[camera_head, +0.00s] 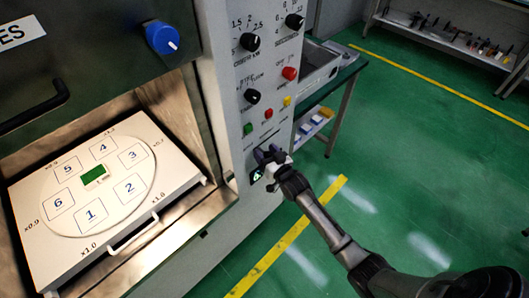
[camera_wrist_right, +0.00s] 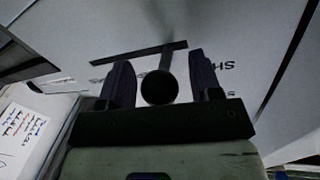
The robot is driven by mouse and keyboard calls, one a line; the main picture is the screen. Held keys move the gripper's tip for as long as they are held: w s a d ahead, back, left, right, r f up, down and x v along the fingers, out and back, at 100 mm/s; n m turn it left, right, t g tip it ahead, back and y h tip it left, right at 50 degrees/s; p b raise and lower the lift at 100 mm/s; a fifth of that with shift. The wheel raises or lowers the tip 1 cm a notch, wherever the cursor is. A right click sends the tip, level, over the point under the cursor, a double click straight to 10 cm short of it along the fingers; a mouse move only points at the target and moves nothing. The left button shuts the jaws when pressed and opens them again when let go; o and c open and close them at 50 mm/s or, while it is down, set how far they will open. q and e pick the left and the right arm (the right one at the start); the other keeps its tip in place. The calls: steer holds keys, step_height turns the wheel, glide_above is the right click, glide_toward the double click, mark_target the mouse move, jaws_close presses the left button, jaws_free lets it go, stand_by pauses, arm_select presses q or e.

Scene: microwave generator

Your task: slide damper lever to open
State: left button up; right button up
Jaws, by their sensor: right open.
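The damper lever has a round black knob (camera_wrist_right: 160,88) on a short stem that comes out of a dark slot (camera_wrist_right: 130,53) in the grey panel, in the right wrist view. My right gripper (camera_wrist_right: 160,66) is open, with one dark finger on each side of the knob; I cannot tell whether either touches it. Partly hidden lettering lies by the slot. In the head view my right gripper (camera_head: 267,156) is at the lower part of the control panel (camera_head: 228,95), and the lever is hidden behind it. My left gripper is not in view.
Above the gripper are a red button (camera_head: 268,113), a green button (camera_head: 248,128) and black knobs (camera_head: 250,42). At left, the open chamber holds a white tray (camera_head: 70,245) with numbered places. The floor to the right is clear.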

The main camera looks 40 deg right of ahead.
steer(key=shift+w, duration=0.4)
steer(key=shift+c, duration=0.3)
jaws_close()
